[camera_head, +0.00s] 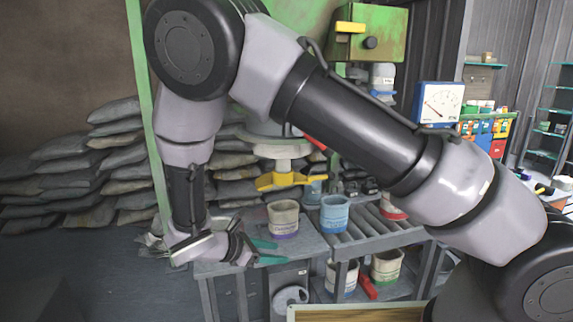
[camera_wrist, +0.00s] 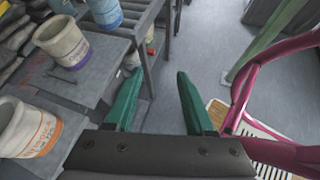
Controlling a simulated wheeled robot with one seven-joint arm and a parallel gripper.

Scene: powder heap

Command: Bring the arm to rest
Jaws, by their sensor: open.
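My gripper (camera_head: 270,252) hangs at the left end of my bent arm, beside the grey bench (camera_head: 312,250) in the head view. Its two teal fingers are apart with nothing between them, as the wrist view also shows (camera_wrist: 158,82). A whitish bucket with a purple band (camera_head: 284,218) stands upright on the bench, just right of and beyond the gripper, apart from it. It also shows in the wrist view (camera_wrist: 62,42). A blue bucket (camera_head: 335,213) stands farther right. My arm hides part of the middle of the scene.
A whitish bucket with orange print (camera_wrist: 25,128) and a pink frame (camera_wrist: 245,90) flank the gripper in the wrist view. Open floor (camera_wrist: 208,50) lies beyond the fingers. Grey sacks (camera_head: 60,175), a yellow handle (camera_head: 280,181) and a dial scale (camera_head: 440,103) stand around the bench.

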